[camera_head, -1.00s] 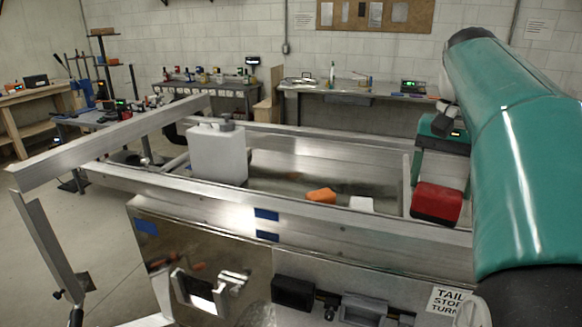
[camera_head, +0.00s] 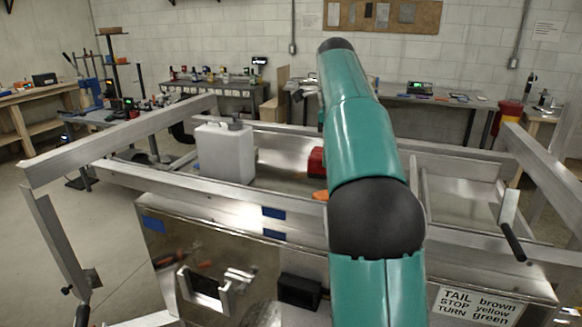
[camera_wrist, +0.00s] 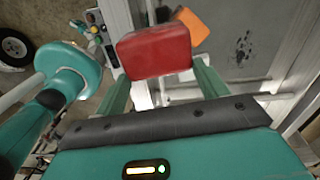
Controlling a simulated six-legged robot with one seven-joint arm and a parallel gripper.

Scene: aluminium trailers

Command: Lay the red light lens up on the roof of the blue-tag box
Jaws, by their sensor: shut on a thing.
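The red light lens (camera_wrist: 155,52) is a red block between the teal fingers of my gripper (camera_wrist: 158,68), which is shut on it. In the head view the lens (camera_head: 316,161) shows over the trailer bed, just left of my arm, which hides part of it and my gripper. A shiny metal box (camera_head: 215,255) with a blue tag (camera_head: 152,225) at its upper left is at the front of the trailer. More blue tags (camera_head: 273,212) are to the right. I cannot tell from the tags alone how far the box's roof extends.
A white jug (camera_head: 225,152) stands in the trailer bed left of the lens. An orange block (camera_head: 320,195) is partly hidden by my arm; the wrist view also shows an orange block (camera_wrist: 188,24). Metal rails (camera_head: 120,140) frame the bed. A black block (camera_head: 300,290) is on the front.

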